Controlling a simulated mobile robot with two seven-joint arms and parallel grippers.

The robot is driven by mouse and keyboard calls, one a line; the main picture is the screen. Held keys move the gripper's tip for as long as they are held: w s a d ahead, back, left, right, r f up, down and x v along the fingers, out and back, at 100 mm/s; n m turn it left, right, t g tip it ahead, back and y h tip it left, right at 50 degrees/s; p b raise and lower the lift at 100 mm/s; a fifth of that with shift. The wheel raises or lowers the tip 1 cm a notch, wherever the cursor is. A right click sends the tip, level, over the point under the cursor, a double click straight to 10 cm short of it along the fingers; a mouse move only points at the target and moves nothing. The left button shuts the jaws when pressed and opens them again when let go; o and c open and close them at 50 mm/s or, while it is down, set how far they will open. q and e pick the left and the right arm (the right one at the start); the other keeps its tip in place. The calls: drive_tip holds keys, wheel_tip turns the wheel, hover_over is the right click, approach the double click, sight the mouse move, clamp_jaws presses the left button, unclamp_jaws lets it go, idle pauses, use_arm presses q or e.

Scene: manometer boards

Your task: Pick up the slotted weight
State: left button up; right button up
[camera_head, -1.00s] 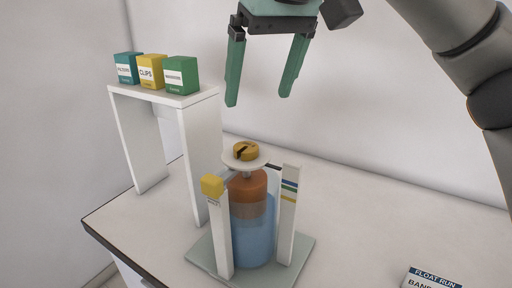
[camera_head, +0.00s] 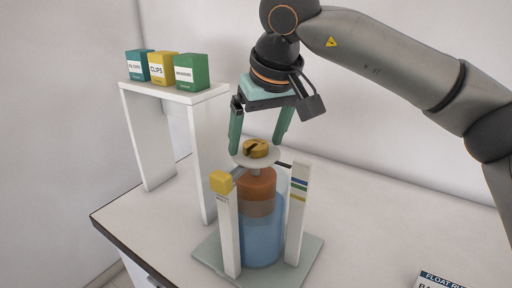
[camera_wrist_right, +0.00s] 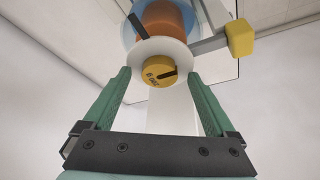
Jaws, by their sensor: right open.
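The slotted weight (camera_head: 256,148) is a small brass-yellow disc with a dark slot. It lies on a white round pan (camera_head: 243,159) on top of an orange-brown float (camera_head: 257,185) in a clear vessel of blue liquid (camera_head: 262,238). My right gripper (camera_head: 257,148) is open, pointing down, with green fingers to either side of the weight. In the right wrist view the weight (camera_wrist_right: 159,71) shows between and beyond the fingertips of the gripper (camera_wrist_right: 160,78), with a gap on each side. My left gripper is not in view.
White posts stand beside the vessel; the left one bears a yellow block (camera_head: 221,182), the right one (camera_head: 297,215) coloured stripes. A white shelf (camera_head: 178,92) with several small boxes stands at the left. A labelled card (camera_head: 440,280) lies at front right; the table between is clear.

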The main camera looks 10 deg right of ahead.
clamp_jaws()
idle(0.8)
